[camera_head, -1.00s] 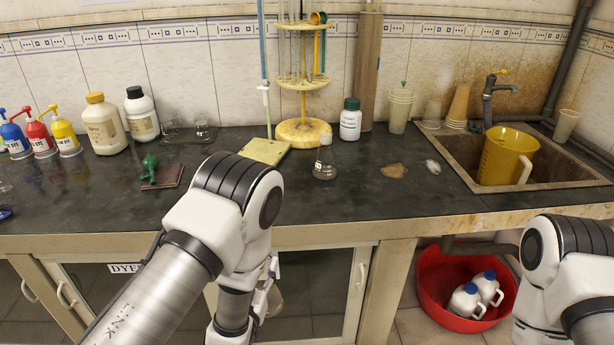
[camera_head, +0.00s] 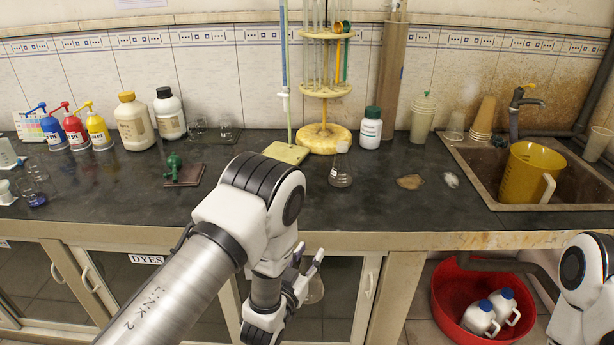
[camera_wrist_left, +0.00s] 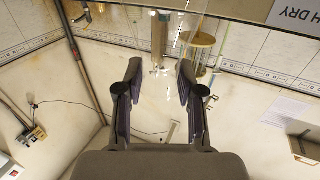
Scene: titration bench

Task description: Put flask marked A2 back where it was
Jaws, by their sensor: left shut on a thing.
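My left gripper (camera_head: 309,268) is in front of the bench, below the level of its top, beside the cabinet doors. It is shut on a clear glass flask (camera_head: 315,290), which is partly hidden by the fingers. I cannot read a mark on it. In the left wrist view the two dark fingers (camera_wrist_left: 160,88) stand apart, with faint clear glass between and beyond them. Another clear conical flask (camera_head: 341,172) stands upright on the dark bench top, in front of the round yellow stand base. Its mark is too small to read. My right gripper is out of view.
A burette stand's pale base (camera_head: 287,153) and a green-capped bottle (camera_head: 370,130) stand behind the bench flask. The sink (camera_head: 505,205) is at right. The bench front edge (camera_head: 420,240) lies beside my arm.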

